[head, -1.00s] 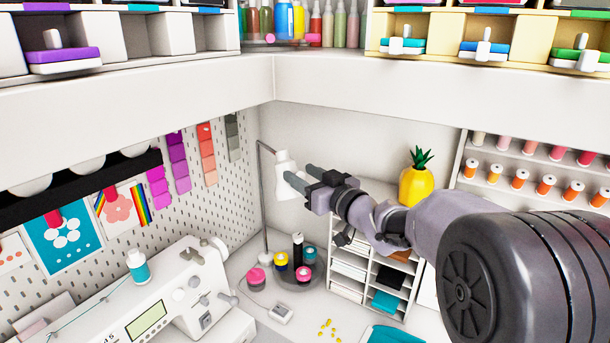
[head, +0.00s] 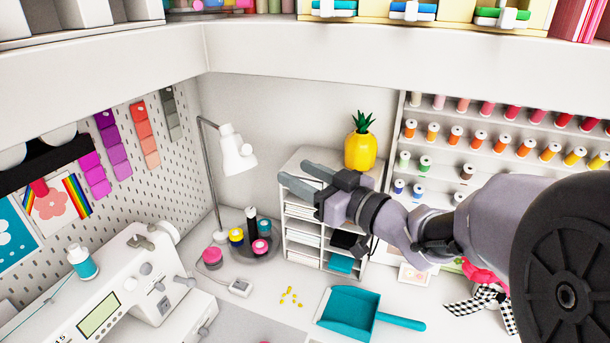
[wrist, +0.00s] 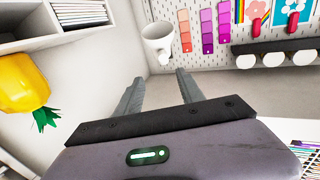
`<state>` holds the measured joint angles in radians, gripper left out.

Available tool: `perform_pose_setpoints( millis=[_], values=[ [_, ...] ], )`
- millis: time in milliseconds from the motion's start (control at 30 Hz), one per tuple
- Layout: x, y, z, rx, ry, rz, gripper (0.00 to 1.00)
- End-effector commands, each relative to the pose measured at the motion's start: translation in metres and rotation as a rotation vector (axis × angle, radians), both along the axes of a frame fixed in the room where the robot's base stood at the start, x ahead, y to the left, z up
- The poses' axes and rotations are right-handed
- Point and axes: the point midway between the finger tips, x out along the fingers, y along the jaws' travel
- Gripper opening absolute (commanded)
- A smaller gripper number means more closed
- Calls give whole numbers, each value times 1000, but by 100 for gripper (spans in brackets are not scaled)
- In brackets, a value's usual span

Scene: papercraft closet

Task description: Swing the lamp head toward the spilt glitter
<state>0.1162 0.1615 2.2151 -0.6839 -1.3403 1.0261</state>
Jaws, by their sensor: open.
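The white desk lamp stands in the back corner on a thin grey pole, and its cone-shaped head (head: 236,155) hangs off the top, tilted down. The lamp head also shows in the wrist view (wrist: 158,40), beyond my fingertips. The spilt glitter (head: 290,297) is a small scatter of yellow bits on the white desk, in front of the lamp and to its right. My gripper (head: 292,180) is open and empty, to the right of the lamp head and apart from it. In the wrist view my gripper (wrist: 157,84) shows a clear gap between its two fingers.
A yellow pineapple (head: 361,150) sits on a white shelf unit (head: 300,165) behind my gripper. Paint pots stand on a round tray (head: 262,255) by the lamp pole. A teal dustpan (head: 347,312) lies right of the glitter. A sewing machine (head: 120,290) stands at left.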

Motion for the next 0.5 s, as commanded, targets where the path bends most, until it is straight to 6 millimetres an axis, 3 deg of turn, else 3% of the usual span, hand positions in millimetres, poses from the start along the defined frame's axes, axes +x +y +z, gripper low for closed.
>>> perform_pose_setpoints(
  millis=[400, 467, 500],
  values=[
    [-6, -9, 0, -2, -1, -14, 45],
    [-1, -20, -1, -10, 7, -89, 45],
    [3, -34, -3, -20, 19, -181, 45]
  ],
)
